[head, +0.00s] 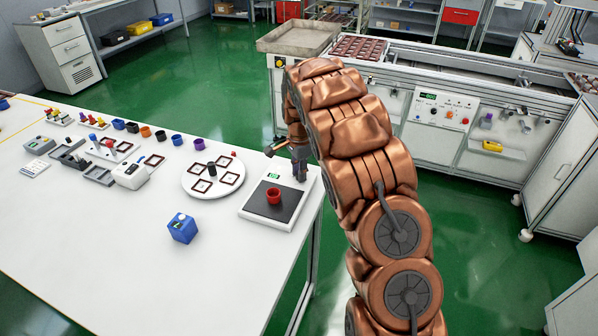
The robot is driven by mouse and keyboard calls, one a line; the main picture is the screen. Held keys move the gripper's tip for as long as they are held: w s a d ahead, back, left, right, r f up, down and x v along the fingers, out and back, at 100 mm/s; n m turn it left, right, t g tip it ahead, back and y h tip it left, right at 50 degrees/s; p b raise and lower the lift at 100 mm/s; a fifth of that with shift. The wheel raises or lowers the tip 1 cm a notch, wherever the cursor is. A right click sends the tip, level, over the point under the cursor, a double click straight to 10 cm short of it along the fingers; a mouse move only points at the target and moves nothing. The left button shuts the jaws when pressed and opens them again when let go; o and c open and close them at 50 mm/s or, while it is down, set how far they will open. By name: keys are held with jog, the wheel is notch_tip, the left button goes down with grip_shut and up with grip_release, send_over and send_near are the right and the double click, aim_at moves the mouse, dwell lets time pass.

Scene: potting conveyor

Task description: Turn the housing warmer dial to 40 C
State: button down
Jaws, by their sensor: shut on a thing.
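A flat white device (258,216) with a dark top plate and a small green display lies at the right end of the white table. It looks like the housing warmer, though I cannot read its label. A red cup (274,196) stands on its dark plate. My gripper (300,174) points down at the device's back right corner, beside the display. It is shut on a small part there, which appears to be the dial. The fingers hide that part, so neither its setting nor the display's number can be read.
A round white plate (191,188) with square dark-red frames is left of the device. A blue box (182,229) stands in front. Several small coloured cups line the back. A conveyor bench with a control panel (440,110) stands beyond. The table's front middle is clear.

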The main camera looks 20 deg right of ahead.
jog(key=shift+f+n+b, duration=0.1)
jog(key=shift+n+b, duration=0.2)
jog(key=shift+b, duration=0.2)
jog(key=n+b, duration=0.3)
jog(key=shift+f, duration=0.2)
jog(key=n+b, duration=0.3)
jog(key=n, duration=0.1)
jog(key=shift+r, duration=0.1)
jog(key=n+b, duration=0.3)
jog(key=n, duration=0.2)
jog(key=shift+n, duration=0.4)
jog(key=n+b, duration=0.1)
jog(key=n, duration=0.3)
jog(key=shift+r, duration=0.15)
jog(key=shift+n, duration=0.3)
jog(key=c, duration=1)
grip_release()
